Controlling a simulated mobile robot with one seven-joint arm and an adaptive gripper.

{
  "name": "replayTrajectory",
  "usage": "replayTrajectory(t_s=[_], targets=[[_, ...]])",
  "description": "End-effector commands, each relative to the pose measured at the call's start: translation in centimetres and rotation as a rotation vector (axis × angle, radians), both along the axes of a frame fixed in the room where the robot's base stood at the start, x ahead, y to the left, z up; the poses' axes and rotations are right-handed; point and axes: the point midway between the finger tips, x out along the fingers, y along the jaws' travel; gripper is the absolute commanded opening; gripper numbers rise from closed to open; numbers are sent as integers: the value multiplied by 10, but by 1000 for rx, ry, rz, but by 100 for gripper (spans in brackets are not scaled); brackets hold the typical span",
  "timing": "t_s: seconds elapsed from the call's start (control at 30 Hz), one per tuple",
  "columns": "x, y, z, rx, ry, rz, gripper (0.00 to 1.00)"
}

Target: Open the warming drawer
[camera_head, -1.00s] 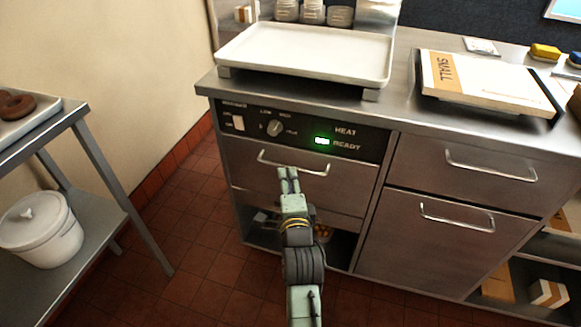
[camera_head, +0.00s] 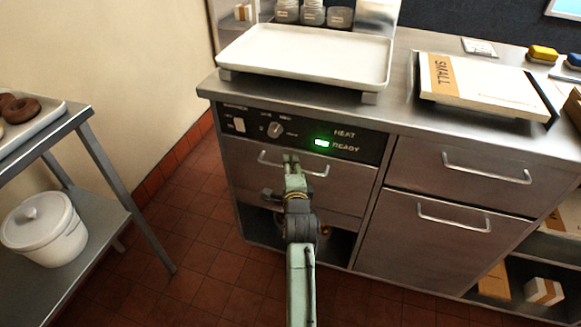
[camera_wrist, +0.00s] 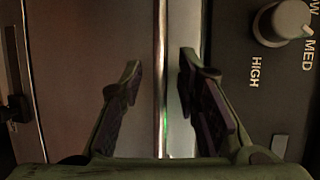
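The warming drawer (camera_head: 250,183) is a steel front under the black control panel and looks shut. Its bar handle (camera_head: 268,160) runs across the top of the front. My gripper (camera_head: 291,158) is at the middle of this handle and hides part of it. In the wrist view my gripper (camera_wrist: 158,75) is open, with its two fingers apart. The handle (camera_wrist: 160,40) runs upright in that picture between the fingers, with a gap to each side. I cannot tell how deep the bar sits between them.
The control panel (camera_head: 358,146) with a knob (camera_head: 275,130) and a green light is just above the handle. A white tray (camera_head: 305,55) stands on the counter. More handled drawers (camera_head: 450,215) are at right. A steel shelf cart (camera_head: 95,215) stands at left, with clear tiled floor between.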

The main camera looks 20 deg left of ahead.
Motion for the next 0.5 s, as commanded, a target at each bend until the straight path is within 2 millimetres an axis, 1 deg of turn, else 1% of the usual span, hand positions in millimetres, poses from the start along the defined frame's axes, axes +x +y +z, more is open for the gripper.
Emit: replayTrajectory(t_s=[0.17, 0.5], targets=[[0, 0, 0, 0, 0, 0, 30], [0, 0, 0, 0, 0, 0, 8]])
